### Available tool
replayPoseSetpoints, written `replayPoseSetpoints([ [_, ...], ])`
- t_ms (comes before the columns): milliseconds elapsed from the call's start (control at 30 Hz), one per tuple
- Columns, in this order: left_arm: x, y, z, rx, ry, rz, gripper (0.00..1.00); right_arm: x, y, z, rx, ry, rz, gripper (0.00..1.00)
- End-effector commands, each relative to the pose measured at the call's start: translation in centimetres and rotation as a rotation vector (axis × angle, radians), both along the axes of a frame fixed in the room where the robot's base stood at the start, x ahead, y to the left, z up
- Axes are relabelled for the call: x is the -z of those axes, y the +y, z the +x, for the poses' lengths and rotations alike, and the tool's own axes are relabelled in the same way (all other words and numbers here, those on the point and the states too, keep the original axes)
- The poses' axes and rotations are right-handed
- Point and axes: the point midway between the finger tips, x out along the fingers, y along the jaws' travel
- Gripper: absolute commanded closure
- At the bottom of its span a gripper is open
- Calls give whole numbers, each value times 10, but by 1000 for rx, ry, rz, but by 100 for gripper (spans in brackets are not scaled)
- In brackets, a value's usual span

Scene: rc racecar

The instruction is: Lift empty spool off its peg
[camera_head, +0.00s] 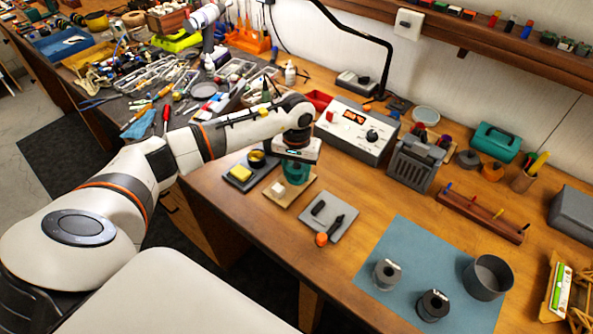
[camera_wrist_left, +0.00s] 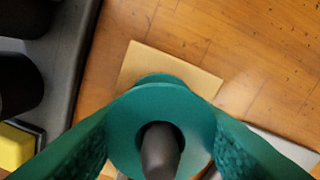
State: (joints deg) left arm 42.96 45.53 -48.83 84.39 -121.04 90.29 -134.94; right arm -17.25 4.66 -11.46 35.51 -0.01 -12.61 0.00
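The empty spool is teal and ring-shaped, and in the head view (camera_head: 296,178) it stands low over a small wooden board (camera_head: 275,203), partly hidden by my left gripper (camera_head: 297,162). In the left wrist view the spool (camera_wrist_left: 125,130) fills the middle, and a grey peg (camera_wrist_left: 160,152) shows inside its hole. The board (camera_wrist_left: 140,62) lies below it. My left gripper's fingers (camera_wrist_left: 160,140) come in from both lower sides and meet the spool's sides, so it looks shut on it. The spool's height over the board is hard to judge. My right gripper is not in view.
A tray with a yellow sponge (camera_head: 241,173) is close on the left. A grey mat (camera_head: 328,217) with dark tools is on the right. A control box (camera_head: 360,128) stands behind.

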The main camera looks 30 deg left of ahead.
Motion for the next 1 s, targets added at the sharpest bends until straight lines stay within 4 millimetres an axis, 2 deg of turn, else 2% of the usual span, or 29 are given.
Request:
replayPoseSetpoints([
  [267, -2, 0, 0, 0, -1, 0, 76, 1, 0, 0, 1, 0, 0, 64],
  [367, -9, 0, 1, -1, -4, 1, 76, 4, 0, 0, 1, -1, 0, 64],
  [800, -88, 0, 1, 0, -3, 0, 76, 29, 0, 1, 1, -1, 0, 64],
  [1000, -101, 0, 0, 0, 0, 0, 76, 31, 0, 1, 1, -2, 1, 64],
])
